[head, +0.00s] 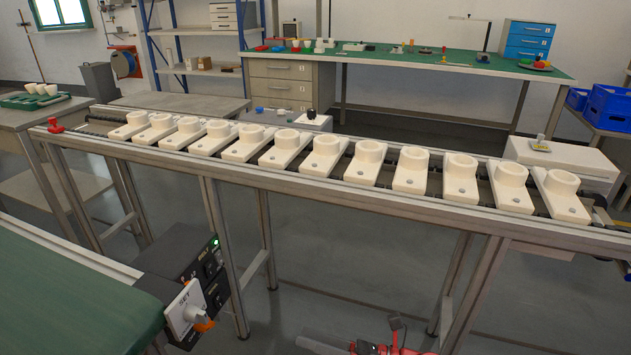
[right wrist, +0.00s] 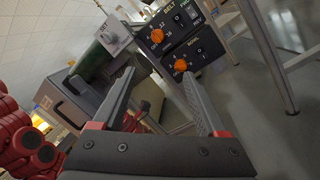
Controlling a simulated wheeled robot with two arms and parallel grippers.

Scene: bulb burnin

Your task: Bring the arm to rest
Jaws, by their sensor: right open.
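My right gripper (right wrist: 158,76) is open in the right wrist view, its two grey fingers spread with nothing between them. Part of my right arm and gripper, with red pieces, shows at the bottom edge of the head view. The gripper is in the air, apart from the control box (right wrist: 178,38) with orange knobs that lies beyond its fingertips. The same control box stands at the lower left of the head view (head: 198,277). My left arm and gripper are not in view.
A conveyor frame (head: 330,188) crosses the head view, carrying a row of several cream socket blocks (head: 411,170). A green belt surface (head: 65,295) with a white SET switch (head: 184,310) is at lower left. Open floor shows under the conveyor.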

